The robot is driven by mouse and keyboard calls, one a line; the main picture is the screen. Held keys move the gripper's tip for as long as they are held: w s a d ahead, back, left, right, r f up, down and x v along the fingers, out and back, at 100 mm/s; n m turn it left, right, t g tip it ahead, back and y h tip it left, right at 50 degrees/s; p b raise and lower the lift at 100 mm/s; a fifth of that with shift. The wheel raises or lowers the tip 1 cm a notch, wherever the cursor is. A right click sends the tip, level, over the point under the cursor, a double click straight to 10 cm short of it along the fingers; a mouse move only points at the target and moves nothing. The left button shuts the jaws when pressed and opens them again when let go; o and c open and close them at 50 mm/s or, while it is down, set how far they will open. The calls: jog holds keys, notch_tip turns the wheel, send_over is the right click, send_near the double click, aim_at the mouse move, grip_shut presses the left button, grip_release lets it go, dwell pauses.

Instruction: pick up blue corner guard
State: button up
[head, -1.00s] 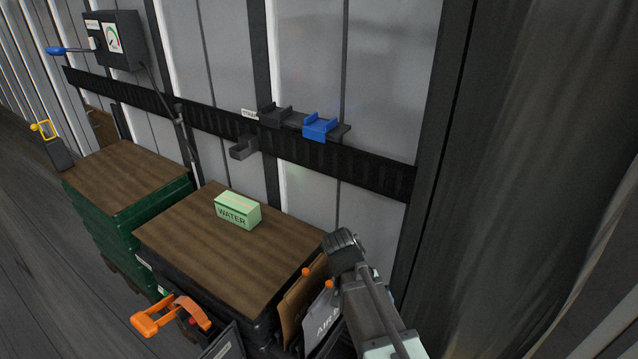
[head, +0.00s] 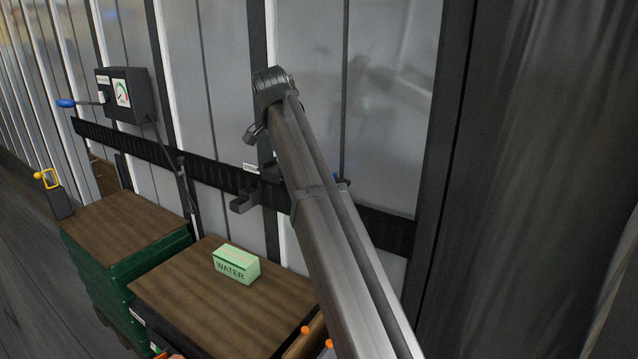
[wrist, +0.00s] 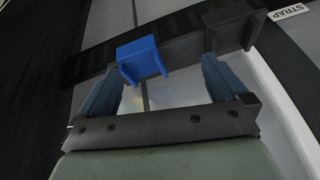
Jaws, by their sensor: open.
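The blue corner guard (wrist: 142,60) sits on a dark ledge on the wall rail in the wrist view. My gripper (wrist: 162,78) is open and empty, with a finger at each side of the picture. The guard appears ahead of the fingertips, nearer the left finger, and I see no contact. In the head view my arm covers most of the guard; only a sliver of blue (head: 340,181) shows at the arm's right edge. My gripper's fingers cannot be made out there.
A grey guard-like piece (wrist: 236,24) sits to the right on the same rail, near a STRAP label (wrist: 288,12). A dark bracket (head: 244,200) juts from the rail. A green WATER box (head: 236,265) stands on a wooden top. A control box (head: 126,95) hangs at the left.

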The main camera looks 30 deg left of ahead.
jog(key=w+d+r+n, duration=0.1)
jog(key=d+r+n, duration=0.15)
jog(key=r, duration=0.55)
jog(key=shift+m, duration=0.35)
jog(key=x, duration=0.3)
jog(key=d+x, duration=0.1)
jog(key=x, duration=0.5)
jog(key=shift+s+d+f, duration=0.1)
jog(key=shift+s+d, duration=0.05)
jog(key=shift+s, duration=0.05)
jog(key=f, duration=0.4)
jog(key=shift+w+d, duration=0.15)
jog(key=shift+w, duration=0.2)
jog(key=shift+w+f, duration=0.25)
jog(key=shift+f, duration=0.25)
jog(key=c, duration=1.1)
jog(key=shift+r, duration=0.1)
